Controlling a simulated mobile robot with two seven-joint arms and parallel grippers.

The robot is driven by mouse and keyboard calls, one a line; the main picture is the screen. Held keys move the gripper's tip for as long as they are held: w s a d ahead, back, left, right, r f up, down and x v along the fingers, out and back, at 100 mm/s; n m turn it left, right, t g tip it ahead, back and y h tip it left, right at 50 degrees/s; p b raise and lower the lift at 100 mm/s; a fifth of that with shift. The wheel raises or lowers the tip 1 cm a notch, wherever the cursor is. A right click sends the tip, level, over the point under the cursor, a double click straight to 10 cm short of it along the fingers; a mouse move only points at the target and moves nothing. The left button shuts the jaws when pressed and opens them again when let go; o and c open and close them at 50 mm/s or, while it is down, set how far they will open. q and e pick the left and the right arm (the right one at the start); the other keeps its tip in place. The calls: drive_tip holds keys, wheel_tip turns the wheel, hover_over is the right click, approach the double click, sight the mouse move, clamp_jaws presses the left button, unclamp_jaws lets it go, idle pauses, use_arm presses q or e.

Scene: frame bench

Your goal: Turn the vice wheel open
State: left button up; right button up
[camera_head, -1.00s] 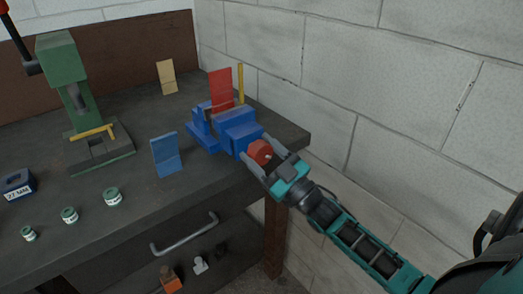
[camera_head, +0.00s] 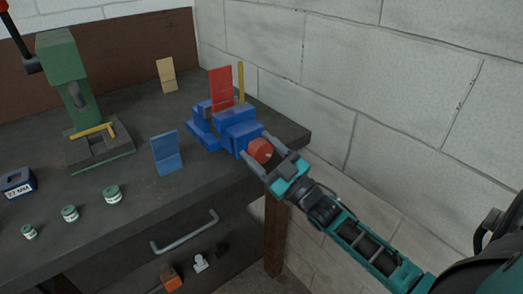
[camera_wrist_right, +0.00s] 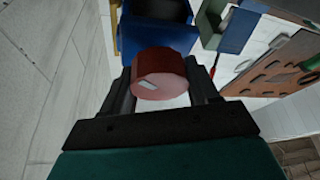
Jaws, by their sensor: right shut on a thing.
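The blue vice (camera_head: 236,128) sits at the right end of the dark bench, near its front corner. Its red wheel (camera_head: 261,150) is on the side facing my arm. My right gripper (camera_head: 262,158) has one finger on each side of the wheel and is shut on it. In the right wrist view the red wheel (camera_wrist_right: 160,74), with a pale mark on its face, sits between the two dark fingers, and the blue vice (camera_wrist_right: 152,25) is behind it. My left gripper is not in view.
A red plate (camera_head: 221,89) and a yellow bar (camera_head: 241,82) stand by the vice. A blue bracket (camera_head: 166,153), a tan bracket (camera_head: 166,75), a green press (camera_head: 72,85) and several small round tins (camera_head: 112,194) are on the bench (camera_head: 130,218). A brick wall (camera_head: 400,85) closes the right side.

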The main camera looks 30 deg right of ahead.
drive_tip(key=shift+r, duration=0.3)
drive_tip(key=o, duration=0.7)
drive_tip(key=shift+w, duration=0.1)
drive_tip(key=shift+o, duration=1.4)
drive_tip(key=shift+f, duration=0.15)
drive_tip(key=shift+f, duration=0.1)
drive_tip(key=shift+s+f, duration=0.15)
drive_tip(key=shift+s, duration=0.15)
drive_tip(key=b+v, duration=0.1)
drive_tip(key=v, duration=1.1)
drive_tip(key=shift+s+d, duration=0.1)
drive_tip(key=shift+d, duration=0.05)
